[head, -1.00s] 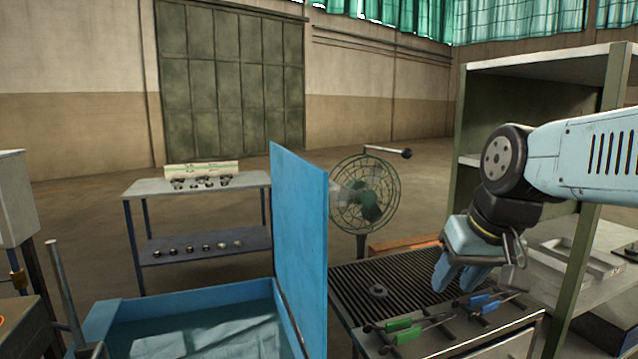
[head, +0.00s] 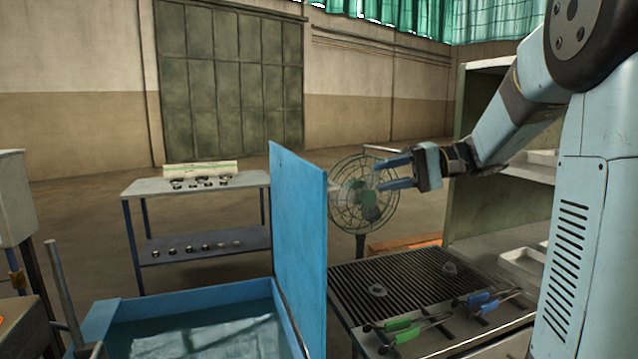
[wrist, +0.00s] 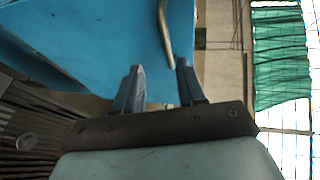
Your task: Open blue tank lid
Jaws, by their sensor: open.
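The blue tank (head: 190,298) stands at the bottom of the head view with its top open, and liquid (head: 205,338) shows inside. Its blue lid (head: 299,240) stands upright along the tank's right edge. My gripper (head: 380,174) is open and empty, to the right of the lid, with its fingers pointing left at it. In the wrist view a blue panel (wrist: 95,45), which looks like the lid, fills the upper left. A grey bent bar (wrist: 164,35) ends near my open fingertips (wrist: 159,68); I cannot tell whether it touches them.
A ribbed grate table (head: 395,272) with green tongs (head: 405,332) and blue tongs (head: 485,302) stands right of the tank. A fan (head: 352,205) stands behind my gripper. A rack table (head: 195,187) is at the back left, and a shelf unit (head: 455,200) at the right.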

